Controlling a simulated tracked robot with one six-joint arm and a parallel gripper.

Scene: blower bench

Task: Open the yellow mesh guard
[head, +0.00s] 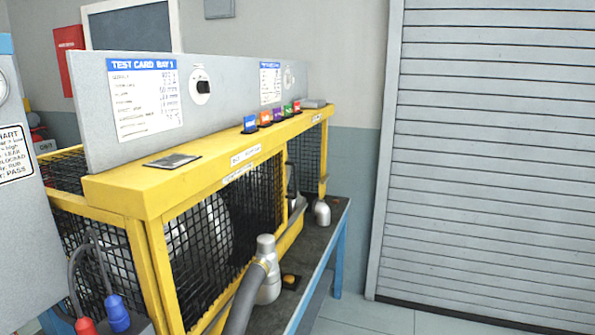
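The yellow mesh guard (158,272) is a yellow frame with black wire mesh, under a thick yellow top beam (215,160) along the bench. Its near front panel stands upright, and a round silver blower housing (200,238) shows through the mesh. A further mesh section (308,160) continues toward the far end. I cannot tell which edge is hinged, and I see no clear handle or latch. The panel looks shut, but its lower edge is partly hidden by a silver fitting. My gripper does not show in the head view.
A silver fitting (267,285) with a grey hose (240,312) stands before the guard. A smaller silver fitting (322,212) stands farther along the dark bench top (335,215). Blue and red plugs (118,313) with cables are at lower left. Floor is clear before the roller shutter (490,150).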

